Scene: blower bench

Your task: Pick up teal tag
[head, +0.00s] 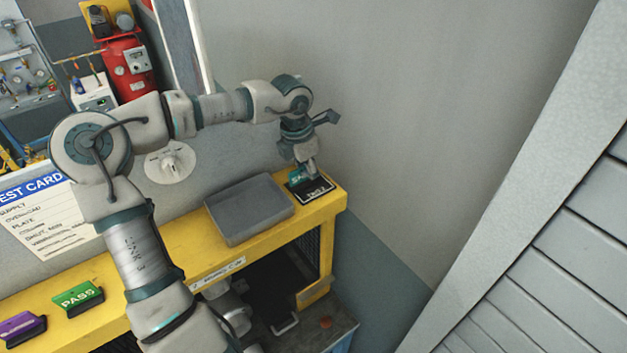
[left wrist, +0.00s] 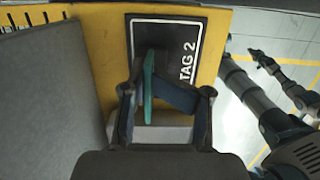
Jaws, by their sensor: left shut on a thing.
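The teal tag (head: 297,174) is at the black TAG 2 plate (head: 318,190) on the right end of the yellow bench. My left gripper (head: 306,170) points down over this plate and is shut on the tag, partly covering it. In the left wrist view the teal tag (left wrist: 149,80) shows as a thin edge between the fingers (left wrist: 155,92), over the TAG 2 plate (left wrist: 188,35). I cannot tell whether the tag touches the plate. My right gripper is not seen.
A grey flat block (head: 248,210) lies on the yellow bench (head: 205,262), left of the plate. A green PASS block (head: 78,298) and a purple block (head: 20,328) stand further left. A grey wall rises behind, with a white dial (head: 171,162).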

